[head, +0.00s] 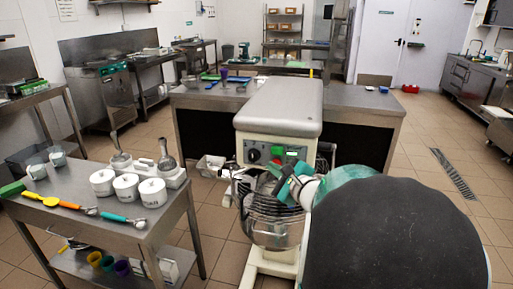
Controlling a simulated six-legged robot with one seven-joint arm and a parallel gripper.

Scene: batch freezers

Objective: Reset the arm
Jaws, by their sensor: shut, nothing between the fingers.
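My arm rises at the lower right, its large dark round joint close to the camera. My gripper (281,180), teal and dark, is at the far end of the arm, in front of the white mixer machine (283,103). It overlaps the area below the machine's control panel and above its wire guard and bowl (277,232). The gripper is shut and holds nothing. It is small and partly hidden by my arm, and I cannot tell whether it touches the machine.
A steel cart (88,232) at the left holds white lidded pots (126,187) and colourful scoops. A long steel table (360,97) stands behind the machine. Steel counters line the walls. The tiled floor is open at the right, around a drain grate (453,173).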

